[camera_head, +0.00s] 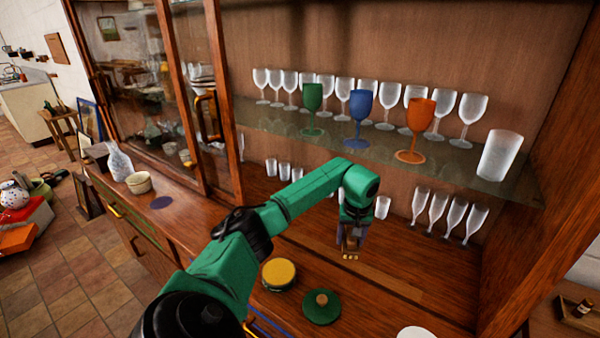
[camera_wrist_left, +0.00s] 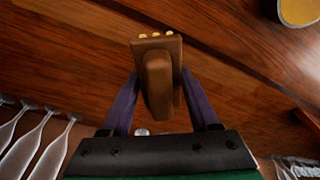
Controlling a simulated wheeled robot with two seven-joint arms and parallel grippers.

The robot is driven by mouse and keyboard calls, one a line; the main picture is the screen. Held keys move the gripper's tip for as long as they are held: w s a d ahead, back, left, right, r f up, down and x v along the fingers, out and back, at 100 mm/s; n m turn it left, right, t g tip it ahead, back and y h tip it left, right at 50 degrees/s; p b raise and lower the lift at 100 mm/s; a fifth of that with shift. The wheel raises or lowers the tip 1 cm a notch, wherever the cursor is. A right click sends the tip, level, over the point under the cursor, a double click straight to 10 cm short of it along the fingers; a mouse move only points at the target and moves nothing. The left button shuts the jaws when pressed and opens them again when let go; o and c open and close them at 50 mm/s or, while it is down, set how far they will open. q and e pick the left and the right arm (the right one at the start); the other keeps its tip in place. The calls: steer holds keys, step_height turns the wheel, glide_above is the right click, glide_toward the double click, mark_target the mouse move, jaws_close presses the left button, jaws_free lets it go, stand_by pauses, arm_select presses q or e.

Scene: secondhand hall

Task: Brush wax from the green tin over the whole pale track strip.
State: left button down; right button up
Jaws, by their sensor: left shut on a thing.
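My left gripper (camera_head: 353,231) is shut on a brown wooden brush (camera_head: 348,251). In the left wrist view the brush (camera_wrist_left: 157,75) sits between my two purple fingers, its small yellow bristle tufts pointing away. The brush is over the cabinet's wooden ledge; whether the bristles touch it I cannot tell. The green tin (camera_head: 279,274) stands open on the ledge, left of the brush, with yellow wax inside; part of it shows in the wrist view (camera_wrist_left: 298,10). A somewhat paler strip (camera_head: 400,286) runs along the ledge by grooves, right of the brush. My right gripper is not in view.
A green lid with a wooden knob (camera_head: 321,304) lies near the tin. A glass shelf (camera_head: 375,147) above holds clear, green, blue and orange goblets. Small glasses and flutes (camera_head: 457,216) stand behind. A white round thing (camera_head: 416,333) is at the front edge.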

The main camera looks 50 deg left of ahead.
arm_select(q)
steer(key=shift+s+a+r, duration=0.1)
steer(key=shift+s+a, duration=0.65)
steer(key=shift+a, duration=0.2)
steer(key=s+a, duration=0.2)
steer(key=a, duration=0.5)
steer(key=s+a, duration=0.2)
steer(key=a, duration=0.4)
steer(key=s+a+f, duration=0.1)
steer(key=s+a, duration=0.1)
steer(key=a, duration=0.5)
steer(key=shift+s+a, duration=0.3)
steer(key=shift+s, duration=0.1)
step_height(320, 180, down, 4)
steer(key=b, duration=0.4)
steer(key=shift+f+b, duration=0.1)
steer(key=shift+b, duration=0.25)
steer(key=shift+r, duration=0.25)
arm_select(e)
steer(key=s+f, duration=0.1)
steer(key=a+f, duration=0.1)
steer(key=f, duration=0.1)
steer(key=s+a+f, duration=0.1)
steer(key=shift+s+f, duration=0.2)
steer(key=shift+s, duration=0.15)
arm_select(q)
steer(key=shift+s, duration=0.1)
steer(key=shift+f, duration=0.4)
